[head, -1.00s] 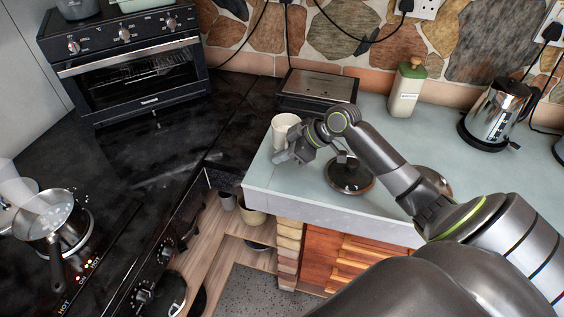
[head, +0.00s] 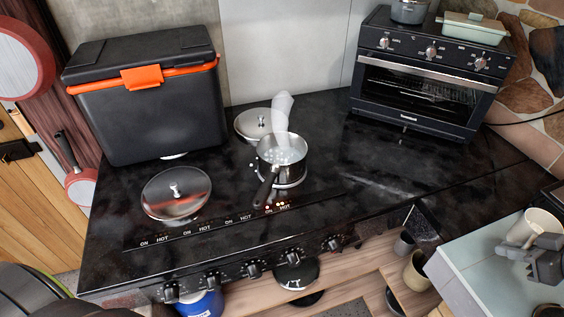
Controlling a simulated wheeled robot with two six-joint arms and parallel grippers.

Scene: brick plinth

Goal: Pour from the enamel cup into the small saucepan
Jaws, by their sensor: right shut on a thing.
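The enamel cup (head: 530,226) is cream and sits at the right edge of the head view, over the pale counter near its left end. My right gripper (head: 541,250) is shut on it from the near side and hides part of it. I cannot tell whether the cup is lifted off the counter or what is in it. The small saucepan (head: 288,172) is steel with a dark handle pointing toward me. It stands on the black hob at the centre, open, with bubbling liquid and steam rising. My left gripper is not in view.
A steel lid (head: 252,124) lies behind the saucepan and a lidded pan (head: 176,194) is to its left. A black cool box (head: 150,105) stands back left, a toaster oven (head: 420,85) back right. A gap with a wooden floor separates hob and pale counter (head: 470,262).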

